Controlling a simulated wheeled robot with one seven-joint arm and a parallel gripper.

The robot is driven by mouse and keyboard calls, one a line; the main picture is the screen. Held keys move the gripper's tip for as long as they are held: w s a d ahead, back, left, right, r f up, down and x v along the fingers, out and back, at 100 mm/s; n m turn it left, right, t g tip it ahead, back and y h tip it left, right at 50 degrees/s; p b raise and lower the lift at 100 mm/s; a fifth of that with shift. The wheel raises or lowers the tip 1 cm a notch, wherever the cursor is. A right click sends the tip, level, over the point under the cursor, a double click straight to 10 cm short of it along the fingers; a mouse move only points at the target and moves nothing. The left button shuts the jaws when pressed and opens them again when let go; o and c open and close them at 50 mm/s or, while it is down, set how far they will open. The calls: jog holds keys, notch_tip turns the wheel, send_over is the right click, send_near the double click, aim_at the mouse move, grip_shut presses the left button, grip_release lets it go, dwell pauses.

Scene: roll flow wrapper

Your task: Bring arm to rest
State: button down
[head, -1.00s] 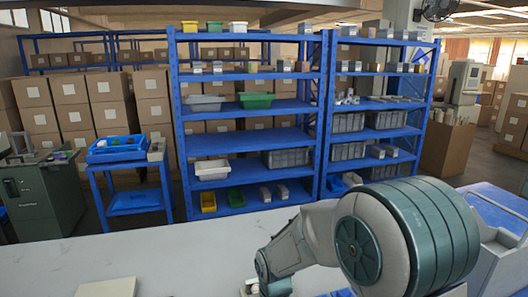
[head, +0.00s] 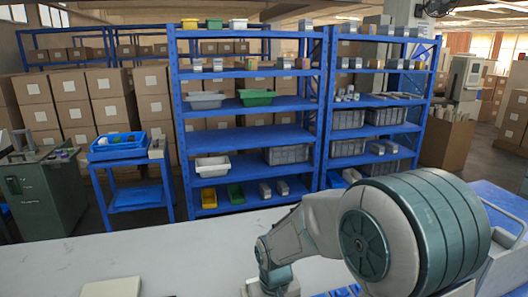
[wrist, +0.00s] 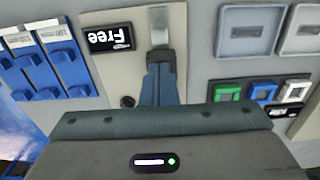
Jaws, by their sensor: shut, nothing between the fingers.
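My gripper (wrist: 160,62) shows in the wrist view as narrow dark blue-grey fingers held together with nothing between them. They point toward a beige plate (wrist: 197,28) with a silver metal strip (wrist: 158,25) just beyond the fingertips. I cannot tell whether the fingers touch the plate or strip. A black "Free" sign (wrist: 110,37) is upside down beside them. In the head view my arm bends down over the pale worktop (head: 190,262), and its end reaches the bottom of the picture, where the fingers cannot be made out.
In the wrist view, blue holders (wrist: 28,65) lie left; grey trays (wrist: 243,30) and small green (wrist: 228,93), blue (wrist: 262,91) and white (wrist: 295,91) pieces lie right. A cream block (head: 112,288) is on the worktop. Blue shelving (head: 250,138) stands behind. The worktop's left middle is clear.

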jog(key=shift+r+p, duration=0.45)
jog(key=shift+r, duration=0.5)
jog(key=s+d+r+m+t, duration=0.3)
jog(key=s+d+r, duration=0.9)
jog(key=s, duration=0.1)
jog(key=shift+s+d+r, duration=0.3)
jog(key=shift+s+d, duration=0.05)
